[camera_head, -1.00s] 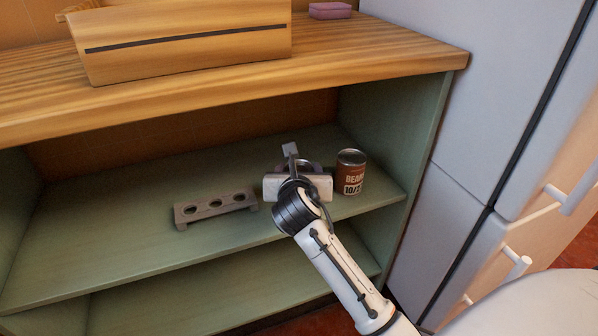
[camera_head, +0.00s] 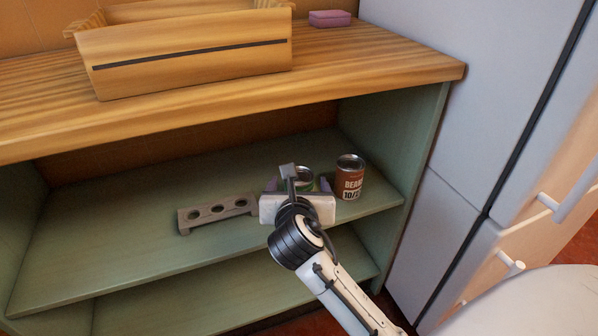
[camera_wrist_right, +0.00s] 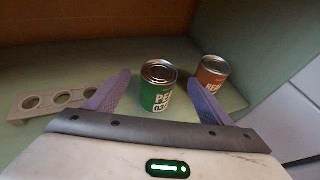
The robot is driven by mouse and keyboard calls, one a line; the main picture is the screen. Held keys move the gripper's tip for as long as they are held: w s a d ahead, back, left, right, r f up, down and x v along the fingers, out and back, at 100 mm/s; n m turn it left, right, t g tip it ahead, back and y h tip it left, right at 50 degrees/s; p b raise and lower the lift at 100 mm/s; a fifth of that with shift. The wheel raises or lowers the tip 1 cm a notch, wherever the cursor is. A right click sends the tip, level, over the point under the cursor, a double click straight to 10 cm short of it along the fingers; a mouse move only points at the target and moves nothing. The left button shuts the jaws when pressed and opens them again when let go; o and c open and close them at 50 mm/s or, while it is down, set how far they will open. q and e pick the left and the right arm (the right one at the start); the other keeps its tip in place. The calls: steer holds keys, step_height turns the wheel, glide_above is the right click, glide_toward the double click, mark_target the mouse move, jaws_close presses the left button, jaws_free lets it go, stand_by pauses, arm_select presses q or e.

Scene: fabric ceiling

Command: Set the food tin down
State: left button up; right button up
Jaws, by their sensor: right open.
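A green food tin labelled "PEA" (camera_wrist_right: 158,88) stands upright on the green shelf (camera_head: 130,240). In the right wrist view it is between and just beyond the two purple fingers of my right gripper (camera_wrist_right: 157,95), with gaps on both sides. My right gripper (camera_head: 300,183) is open and hides most of this tin in the head view, where its top and some green (camera_head: 303,173) show. My left gripper is not in view.
A grey rack with three holes (camera_head: 218,213) sits on the shelf left of the gripper. The shelf's right side wall (camera_head: 400,140) and the wooden countertop (camera_head: 370,65) bound the space. A wooden box (camera_head: 190,60) and a pink block (camera_head: 330,18) are on top. The shelf's left part is clear.

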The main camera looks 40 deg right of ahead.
steer(key=p+v, duration=0.1)
steer(key=v, duration=0.4)
steer(key=s+a+f+m+y, duration=0.6)
steer(key=a+f+m, duration=0.2)
steer(key=f+m, duration=0.3)
steer(key=s+a+f+m+g+y, duration=0.2)
steer(key=s+a+f+m+y, duration=0.3)
steer(key=s+a+m, duration=0.3)
steer(key=s+f+m, duration=0.1)
steer(key=s+m, duration=0.2)
steer(key=m, duration=0.4)
steer(key=shift+s+a+f+m+y, duration=0.2)
steer(key=shift+f+m+y, duration=0.1)
steer(key=shift+f+m, duration=0.1)
